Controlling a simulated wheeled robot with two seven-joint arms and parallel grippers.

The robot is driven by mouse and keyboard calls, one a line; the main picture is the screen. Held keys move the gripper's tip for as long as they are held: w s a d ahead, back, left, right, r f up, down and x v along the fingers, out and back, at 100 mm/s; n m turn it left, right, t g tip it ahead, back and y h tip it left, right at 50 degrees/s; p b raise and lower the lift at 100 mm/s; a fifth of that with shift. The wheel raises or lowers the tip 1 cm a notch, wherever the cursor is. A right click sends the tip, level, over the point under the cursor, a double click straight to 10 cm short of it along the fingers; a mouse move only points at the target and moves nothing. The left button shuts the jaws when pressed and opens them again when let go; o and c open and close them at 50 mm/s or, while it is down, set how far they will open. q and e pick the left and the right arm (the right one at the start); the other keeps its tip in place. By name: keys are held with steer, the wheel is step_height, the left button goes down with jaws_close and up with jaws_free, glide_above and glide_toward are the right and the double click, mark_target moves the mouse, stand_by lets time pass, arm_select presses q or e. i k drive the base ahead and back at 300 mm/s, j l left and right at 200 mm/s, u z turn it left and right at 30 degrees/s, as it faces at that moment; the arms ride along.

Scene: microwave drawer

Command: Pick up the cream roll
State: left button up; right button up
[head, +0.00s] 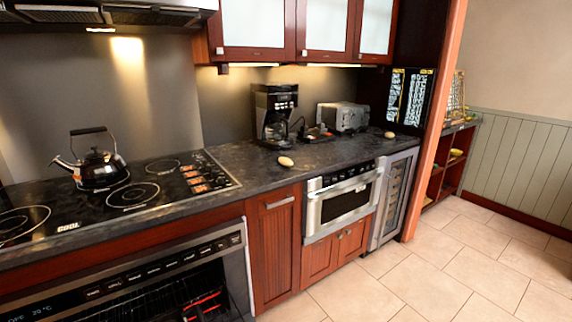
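A small, oval, pale tan item (285,161) that looks like a roll lies on the dark countertop, near its front edge, left of the microwave drawer. Neither of my grippers shows in the head view.
The countertop (236,155) carries a coffee maker (274,113), a toaster (343,117) and a kettle (98,165) on the cooktop. Below are the microwave drawer (343,200) and an oven (150,285). Cabinets (253,25) hang above. The tiled floor (440,265) at right is clear.

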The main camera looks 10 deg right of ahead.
mark_target(284, 161)
steer(key=i+l, duration=0.15)
steer(key=l, duration=0.45)
steer(key=i+l+u, duration=0.1)
steer(key=l, duration=0.45)
steer(key=i+l+u, duration=0.1)
steer(key=l, duration=0.5)
steer(key=i+l, duration=0.1)
steer(key=l, duration=0.5)
steer(key=i+l+u, duration=0.1)
steer(key=l, duration=0.5)
